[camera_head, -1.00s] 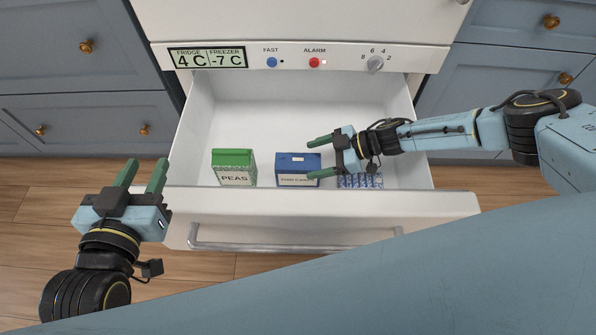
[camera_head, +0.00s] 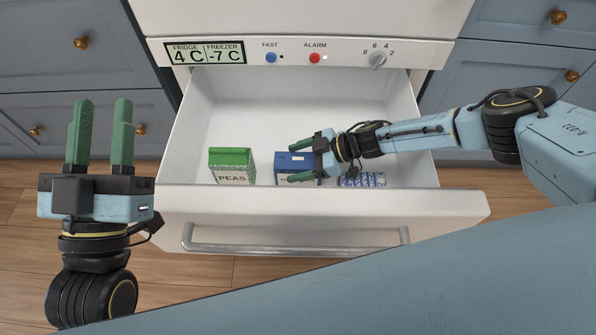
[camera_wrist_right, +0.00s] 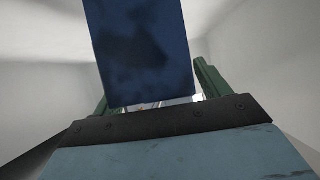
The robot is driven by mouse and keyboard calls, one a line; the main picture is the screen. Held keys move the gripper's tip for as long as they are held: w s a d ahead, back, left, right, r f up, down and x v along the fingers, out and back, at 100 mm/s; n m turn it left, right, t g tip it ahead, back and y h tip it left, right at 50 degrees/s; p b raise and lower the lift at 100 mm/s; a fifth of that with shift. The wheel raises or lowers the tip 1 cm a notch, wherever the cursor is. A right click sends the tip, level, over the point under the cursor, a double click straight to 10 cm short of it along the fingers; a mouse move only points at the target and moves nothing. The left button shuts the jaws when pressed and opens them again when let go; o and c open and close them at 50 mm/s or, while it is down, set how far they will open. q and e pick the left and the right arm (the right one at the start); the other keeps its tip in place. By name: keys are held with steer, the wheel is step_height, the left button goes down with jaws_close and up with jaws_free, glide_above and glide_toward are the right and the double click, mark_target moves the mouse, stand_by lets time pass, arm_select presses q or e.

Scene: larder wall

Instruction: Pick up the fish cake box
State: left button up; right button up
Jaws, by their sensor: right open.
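The blue fish cake box (camera_head: 285,160) stands in the open freezer drawer, between the green peas box and a blue-and-white patterned item. My right gripper (camera_head: 298,161) is open, with its green fingers reaching left over and around the box, one on the far side and one on the near side. In the right wrist view the blue box (camera_wrist_right: 143,55) fills the space between the two fingers (camera_wrist_right: 153,85). I cannot tell whether the fingers touch it. My left gripper (camera_head: 100,125) is open and empty, outside the drawer at the left.
The peas box (camera_head: 231,166) stands left of the fish cake box. The patterned item (camera_head: 362,180) lies under my right wrist. The drawer front (camera_head: 330,205) with its handle stands nearest me. The back of the drawer is clear.

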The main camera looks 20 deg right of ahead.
steer(key=c, duration=1.3)
steer(key=shift+r, duration=0.15)
